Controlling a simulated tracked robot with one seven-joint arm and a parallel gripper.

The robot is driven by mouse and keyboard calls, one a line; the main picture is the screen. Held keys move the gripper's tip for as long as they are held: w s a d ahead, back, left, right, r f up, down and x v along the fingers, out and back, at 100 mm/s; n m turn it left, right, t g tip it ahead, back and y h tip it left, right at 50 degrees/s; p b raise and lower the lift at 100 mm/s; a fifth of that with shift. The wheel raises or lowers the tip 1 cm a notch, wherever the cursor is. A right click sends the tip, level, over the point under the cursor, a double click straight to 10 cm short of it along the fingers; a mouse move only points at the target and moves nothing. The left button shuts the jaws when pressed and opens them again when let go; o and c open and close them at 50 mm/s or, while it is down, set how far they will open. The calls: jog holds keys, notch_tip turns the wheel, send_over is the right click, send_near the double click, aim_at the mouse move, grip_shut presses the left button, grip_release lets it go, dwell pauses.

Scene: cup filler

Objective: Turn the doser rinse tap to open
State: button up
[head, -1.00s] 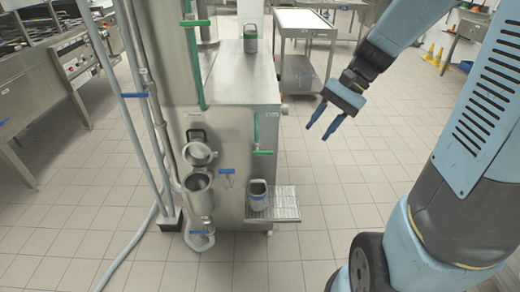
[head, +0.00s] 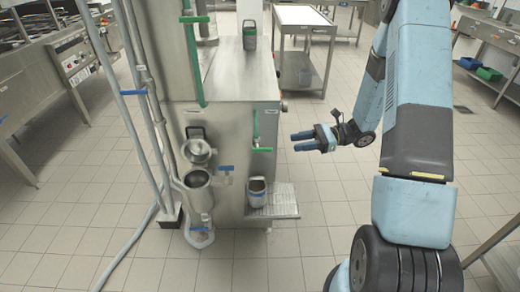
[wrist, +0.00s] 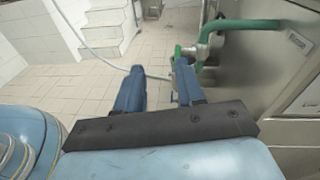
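A steel machine (head: 230,85) stands left of my arm. On its front corner is a tap with green levers (head: 256,125); one lever is upright, the lower one horizontal. A tap with a blue handle (head: 226,168) sits lower on the front, beside the steel pots. No label tells which is the doser rinse tap. My gripper (head: 302,141) is open and empty, right of the green levers, fingers pointing left and apart from them. Its fingers also show in the wrist view (wrist: 158,85).
A grey cup (head: 257,192) stands on a grated shelf (head: 284,204) below the levers. Pipes (head: 140,100) rise at left. A steel table (head: 303,20) stands behind. Tiled floor right of the machine is clear.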

aim_at(261, 149)
notch_tip(261, 149, down, 4)
jog(key=w+m+t+y, duration=0.1)
jog(key=w+m+t, duration=0.1)
jog(key=a, duration=1.3)
jog(key=shift+w+f, duration=0.1)
jog(key=shift+c, duration=0.4)
grip_shut()
